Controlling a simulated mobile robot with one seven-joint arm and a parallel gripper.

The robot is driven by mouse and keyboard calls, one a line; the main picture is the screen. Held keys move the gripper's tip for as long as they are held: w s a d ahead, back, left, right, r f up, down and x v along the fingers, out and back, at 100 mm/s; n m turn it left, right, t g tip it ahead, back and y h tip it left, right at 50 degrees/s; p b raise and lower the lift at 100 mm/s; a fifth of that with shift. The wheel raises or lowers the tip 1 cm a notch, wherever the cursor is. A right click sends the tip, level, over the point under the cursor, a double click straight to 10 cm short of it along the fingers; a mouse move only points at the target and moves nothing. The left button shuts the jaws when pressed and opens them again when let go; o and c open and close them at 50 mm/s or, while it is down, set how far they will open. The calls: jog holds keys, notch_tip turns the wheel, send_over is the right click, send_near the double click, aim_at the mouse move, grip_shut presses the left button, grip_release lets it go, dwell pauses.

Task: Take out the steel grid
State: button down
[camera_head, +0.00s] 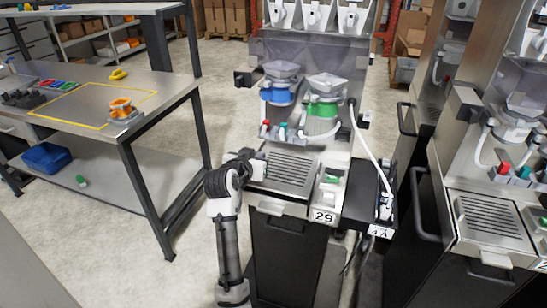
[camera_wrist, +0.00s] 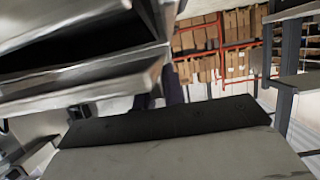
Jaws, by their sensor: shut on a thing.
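The steel grid (camera_head: 291,173) is a slatted metal plate on the front ledge of the dispenser marked 29, below its blue and green valves. It looks seated flat in its place. My gripper (camera_head: 258,168) is at the left edge of the grid, reaching in from the left, and is shut on that edge. The fingertips are small and partly hidden in the head view. In the wrist view, metal edges (camera_wrist: 90,80) fill the upper left, close to the camera; which part they belong to is hard to tell.
A workbench (camera_head: 165,95) with an orange part (camera_head: 121,110) stands at the left. A black side box with a white hose (camera_head: 372,150) is right of the grid. Another dispenser (camera_head: 495,215) stands farther right. Open floor (camera_head: 185,270) lies between bench and dispenser.

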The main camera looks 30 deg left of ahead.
jog(key=shift+s+f, duration=0.1)
jog(key=shift+s+d, duration=0.2)
jog(key=shift+s, duration=0.8)
jog(key=s+d, duration=0.4)
jog(key=s, duration=1.3)
jog(key=shift+s+b, duration=0.15)
jog(key=shift+b, duration=0.3)
